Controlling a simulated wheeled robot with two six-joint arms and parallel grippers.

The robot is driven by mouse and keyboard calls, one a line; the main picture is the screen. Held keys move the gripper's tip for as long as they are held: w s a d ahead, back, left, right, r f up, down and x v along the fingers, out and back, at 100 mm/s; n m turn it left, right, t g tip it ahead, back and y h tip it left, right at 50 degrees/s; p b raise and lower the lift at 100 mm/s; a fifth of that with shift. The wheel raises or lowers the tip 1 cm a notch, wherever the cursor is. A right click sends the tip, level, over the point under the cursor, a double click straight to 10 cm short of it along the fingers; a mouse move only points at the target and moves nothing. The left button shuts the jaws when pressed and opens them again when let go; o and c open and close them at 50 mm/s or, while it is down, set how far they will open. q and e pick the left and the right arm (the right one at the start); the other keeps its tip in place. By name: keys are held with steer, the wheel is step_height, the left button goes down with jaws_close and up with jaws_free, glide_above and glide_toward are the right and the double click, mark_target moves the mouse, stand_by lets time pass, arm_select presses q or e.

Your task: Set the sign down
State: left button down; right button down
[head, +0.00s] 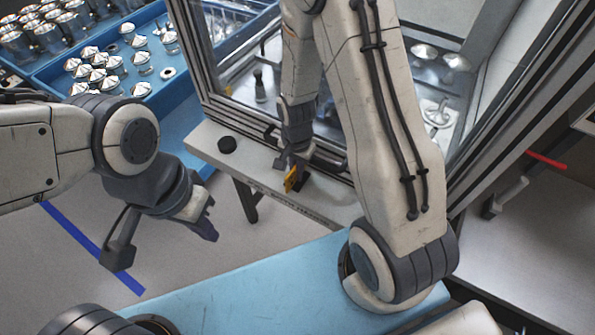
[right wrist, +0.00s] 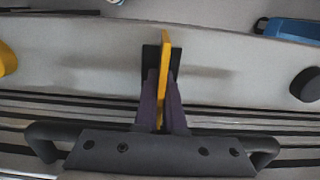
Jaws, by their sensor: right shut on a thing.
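The yellow sign (head: 292,179) is in my right gripper (head: 290,164), over the pale ledge (head: 220,161) in front of the glazed machine. In the right wrist view the sign (right wrist: 165,60) shows edge-on as a thin upright strip. My right gripper (right wrist: 162,100) is shut on it, a finger on each side. A black square piece (right wrist: 150,57) shows behind the sign, at the ledge; I cannot tell whether it is part of the sign or touches it. My left gripper (head: 207,217) hangs over the floor, left of the ledge; its finger gap is unclear.
A round black knob (head: 227,145) stands on the ledge left of the sign. The machine's metal frame (head: 200,75) rises right behind the ledge. Blue trays (head: 75,85) with metal parts are at the back left. A yellow thing (right wrist: 7,60) shows at the wrist view's left edge.

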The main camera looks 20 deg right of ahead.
steer(key=shift+f, duration=0.2)
steer(key=c, duration=1)
jaws_free()
steer(key=shift+w+r, duration=0.15)
steer(key=shift+r, duration=0.35)
step_height(320, 180, up, 11)
steer(key=shift+a+r+b, duration=0.1)
steer(key=shift+b, duration=0.2)
steer(key=s+a+r+n, duration=0.4)
steer(key=s+a+n, duration=0.2)
steer(key=s+n, duration=0.3)
steer(key=s+a+r+n+y, duration=0.1)
steer(key=s+a+r+n, duration=0.3)
steer(key=s+a+n, duration=0.2)
steer(key=s+n, duration=0.2)
steer(key=s, duration=0.1)
steer(key=shift+s+n, duration=0.15)
steer(key=shift+n, duration=0.25)
